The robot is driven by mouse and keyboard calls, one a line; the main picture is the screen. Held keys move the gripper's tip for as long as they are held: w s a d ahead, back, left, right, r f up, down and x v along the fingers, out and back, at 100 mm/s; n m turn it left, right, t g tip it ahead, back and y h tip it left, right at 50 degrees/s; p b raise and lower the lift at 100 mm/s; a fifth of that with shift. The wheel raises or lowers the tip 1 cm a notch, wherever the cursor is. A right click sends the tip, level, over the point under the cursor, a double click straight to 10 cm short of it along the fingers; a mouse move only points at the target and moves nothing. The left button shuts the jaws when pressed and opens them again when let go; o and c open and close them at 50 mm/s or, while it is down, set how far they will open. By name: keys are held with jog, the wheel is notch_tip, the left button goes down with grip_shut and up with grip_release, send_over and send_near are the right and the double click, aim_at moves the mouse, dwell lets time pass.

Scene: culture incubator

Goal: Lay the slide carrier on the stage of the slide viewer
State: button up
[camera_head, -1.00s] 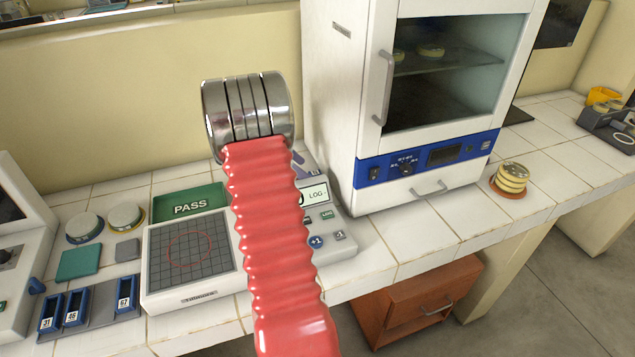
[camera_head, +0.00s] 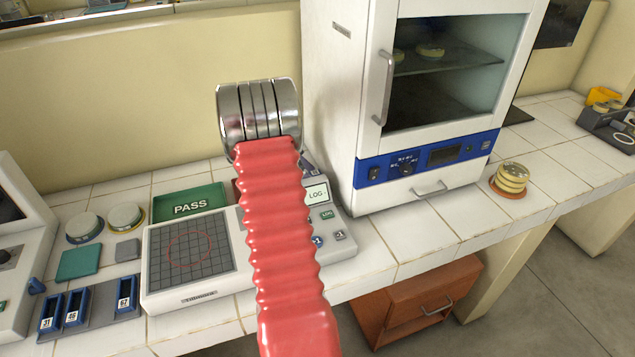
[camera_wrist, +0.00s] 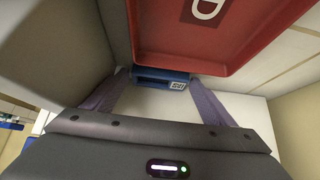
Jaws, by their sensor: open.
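In the wrist view my gripper (camera_wrist: 159,84) is open, with its two purple fingers spread on either side of a blue slide carrier (camera_wrist: 150,77). The carrier has a white number label that I cannot read surely. It lies at the fingertips, beside a red tray; I cannot tell whether the fingers touch it. In the head view my arm hides most of the gripper and this carrier. Several blue numbered carriers (camera_head: 76,307) stand in a grey rack at lower left. A white device with a dark screen (camera_head: 22,262), cut off at the left edge, may be the slide viewer.
A gridded plate device (camera_head: 190,250), a green PASS tray (camera_head: 188,203) and lidded dishes (camera_head: 125,217) crowd the left bench. The red tray (camera_wrist: 205,35) hangs close over the fingers' view.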

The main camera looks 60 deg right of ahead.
jog(key=c, duration=0.9)
jog(key=shift+w+a+r, duration=0.15)
jog(key=shift+a+r, duration=0.05)
jog(key=shift+r, duration=0.35)
notch_tip(320, 180, up, 11)
jog(key=w+a, duration=0.5)
jog(key=a, duration=0.3)
jog(key=w+a, duration=0.6)
jog(key=a, duration=0.2)
jog(key=shift+a+f, duration=0.15)
jog(key=shift+f, duration=0.15)
jog(key=shift+s, duration=0.15)
